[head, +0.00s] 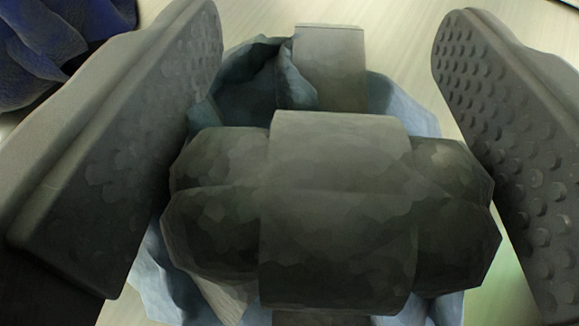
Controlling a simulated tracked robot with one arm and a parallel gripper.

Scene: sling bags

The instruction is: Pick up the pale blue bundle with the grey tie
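The pale blue bundle (405,97) lies in the middle of the head view, its cloth showing around and below a large grey tie (340,210). The tie is a thick knot that covers most of the bundle from this side, with a flat grey strap behind it. My gripper (330,130) is open, with one dark studded finger on the left and one on the right. The tie sits between the two fingers. A gap shows at the right finger; at the left I cannot tell whether the finger touches the bundle.
A dark blue bundle (45,45) lies at the upper left, beyond the left finger. The surface (400,25) is pale wood and is bare behind the pale blue bundle and at the upper right.

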